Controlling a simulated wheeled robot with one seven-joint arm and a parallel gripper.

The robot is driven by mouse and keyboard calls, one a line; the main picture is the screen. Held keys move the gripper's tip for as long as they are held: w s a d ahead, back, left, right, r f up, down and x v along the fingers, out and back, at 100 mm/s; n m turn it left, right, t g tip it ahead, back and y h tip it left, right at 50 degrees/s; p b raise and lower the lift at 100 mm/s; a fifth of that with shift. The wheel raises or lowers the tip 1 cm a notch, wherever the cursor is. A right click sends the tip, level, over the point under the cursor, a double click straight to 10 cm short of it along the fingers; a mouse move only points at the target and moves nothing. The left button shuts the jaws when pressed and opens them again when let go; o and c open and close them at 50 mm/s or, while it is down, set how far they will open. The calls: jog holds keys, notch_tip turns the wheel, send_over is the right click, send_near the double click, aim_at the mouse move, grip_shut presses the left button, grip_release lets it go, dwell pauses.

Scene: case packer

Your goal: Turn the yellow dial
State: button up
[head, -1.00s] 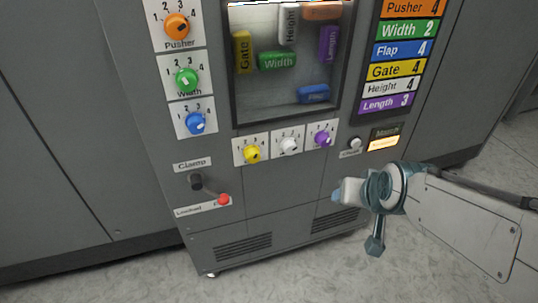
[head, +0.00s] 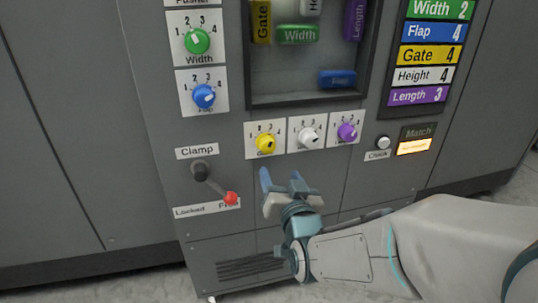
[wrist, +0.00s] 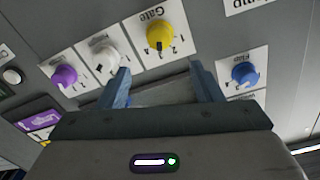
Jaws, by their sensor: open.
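The yellow dial (head: 266,143) is a round knob on a white numbered plate, at the left of a row of three on the grey machine front. In the wrist view the yellow dial (wrist: 160,35) sits on its plate labelled "Gate", beyond the gap between my fingers. My gripper (head: 282,176) is open and empty, just below the yellow dial's plate and apart from it. The fingers also show in the wrist view (wrist: 163,82).
A white dial (head: 308,136) and a purple dial (head: 347,132) sit to the right of the yellow one. A blue dial (head: 204,96) and a green dial (head: 197,41) are at upper left. The red-tipped clamp lever (head: 230,198) is left of my gripper.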

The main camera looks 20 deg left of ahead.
aim_at(268, 147)
jog(key=b+x, duration=0.1)
jog(key=x, duration=1.1)
jog(key=shift+w+a+b, duration=0.1)
jog(key=shift+w+b, duration=0.2)
jog(key=shift+b, duration=0.05)
jog(key=c, duration=1)
